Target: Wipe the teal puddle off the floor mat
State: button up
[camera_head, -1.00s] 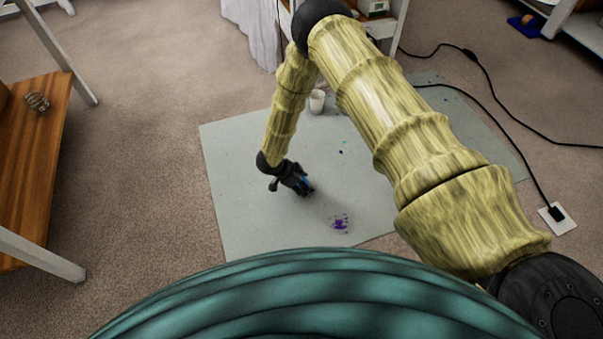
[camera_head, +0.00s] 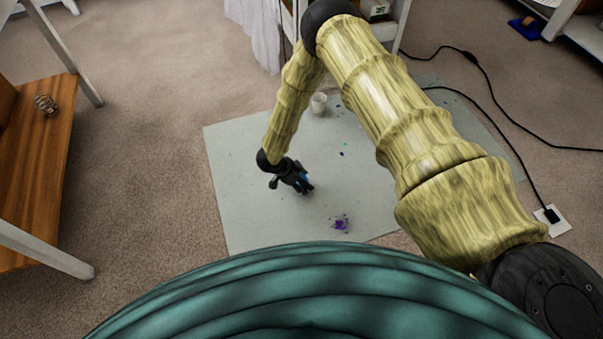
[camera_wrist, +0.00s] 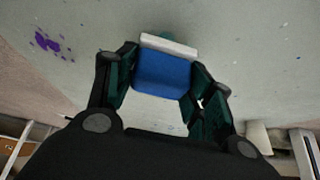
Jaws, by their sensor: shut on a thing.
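The grey floor mat (camera_head: 245,200) lies on the carpet. My gripper (camera_head: 302,184) is low over its middle, pointing down. In the wrist view my gripper (camera_wrist: 163,70) is shut on a blue sponge (camera_wrist: 162,77) with a pale layer (camera_wrist: 168,46) along its far side. A bit of the teal puddle (camera_wrist: 164,35) shows just past that pale edge; the sponge hides any more of it.
A purple splatter (camera_head: 341,224) lies on the mat, nearer my body; it also shows in the wrist view (camera_wrist: 48,42). A white cup (camera_head: 318,103) stands at the mat's back. Small dark specks dot the mat. Black cables (camera_head: 500,137) run at right. A wooden shelf (camera_head: 40,165) stands left.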

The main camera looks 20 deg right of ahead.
jog(key=shift+s+r+p, duration=0.15)
jog(key=shift+r+p, duration=1.9)
jog(key=shift+r, duration=0.6)
